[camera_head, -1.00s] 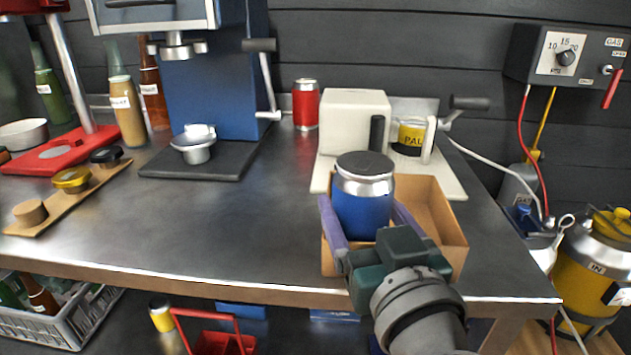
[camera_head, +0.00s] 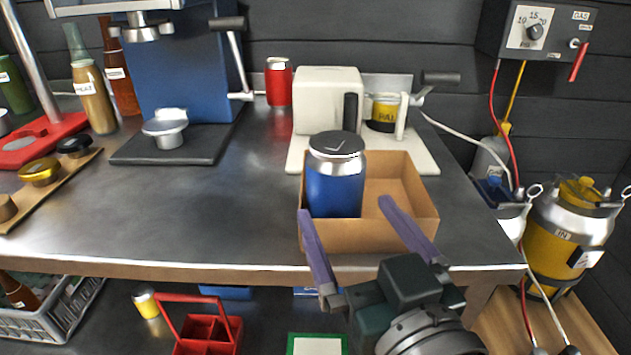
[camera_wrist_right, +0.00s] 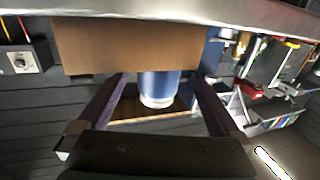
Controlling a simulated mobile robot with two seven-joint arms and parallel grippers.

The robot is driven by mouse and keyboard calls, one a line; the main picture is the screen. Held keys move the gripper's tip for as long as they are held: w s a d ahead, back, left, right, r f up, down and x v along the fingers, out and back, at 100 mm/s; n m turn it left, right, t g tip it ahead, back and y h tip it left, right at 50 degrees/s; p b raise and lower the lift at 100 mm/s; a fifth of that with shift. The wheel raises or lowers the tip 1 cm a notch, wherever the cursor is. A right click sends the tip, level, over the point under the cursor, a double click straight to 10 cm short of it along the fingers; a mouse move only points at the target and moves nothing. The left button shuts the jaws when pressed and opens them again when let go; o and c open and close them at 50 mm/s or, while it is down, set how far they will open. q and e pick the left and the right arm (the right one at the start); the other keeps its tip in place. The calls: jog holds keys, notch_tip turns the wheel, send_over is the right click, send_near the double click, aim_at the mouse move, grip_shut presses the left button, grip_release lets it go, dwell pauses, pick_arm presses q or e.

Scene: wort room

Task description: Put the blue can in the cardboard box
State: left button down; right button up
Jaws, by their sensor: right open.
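The blue can (camera_head: 334,188) has a silver shoulder and a dark lid. It stands upright in the left part of the open cardboard box (camera_head: 400,208) on the steel bench. The box's front wall hides the can's base. My right gripper (camera_head: 344,208) is open, its purple fingers spread wide at the front of the box and apart from the can. In the right wrist view the can (camera_wrist_right: 158,88) shows between the two fingers, with the cardboard box (camera_wrist_right: 125,48) beside it. My left gripper is not in view.
A white machine (camera_head: 327,98) on a pale board stands behind the box, with a yellow mug (camera_head: 384,112) and a red can (camera_head: 278,82) nearby. The bench (camera_head: 215,205) is clear left of the box. A red carrier (camera_head: 205,330) sits below.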

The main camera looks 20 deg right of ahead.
jog(key=s+a+f+n+g+y, duration=0.2)
jog(key=s+a+n+g+y, duration=0.4)
jog(key=s, duration=0.3)
jog(key=s+d+f+m+g+h, duration=0.2)
jog(key=s+d+m+g+h, duration=0.2)
jog(key=s+d+g, duration=0.4)
jog(key=s+d+h, duration=0.1)
jog(key=s+d, duration=0.2)
jog(key=d, duration=0.1)
jog(key=shift+d+f+h, duration=0.25)
jog(key=shift+d+h, duration=0.05)
jog(key=shift+h, duration=0.1)
dwell(0.4)
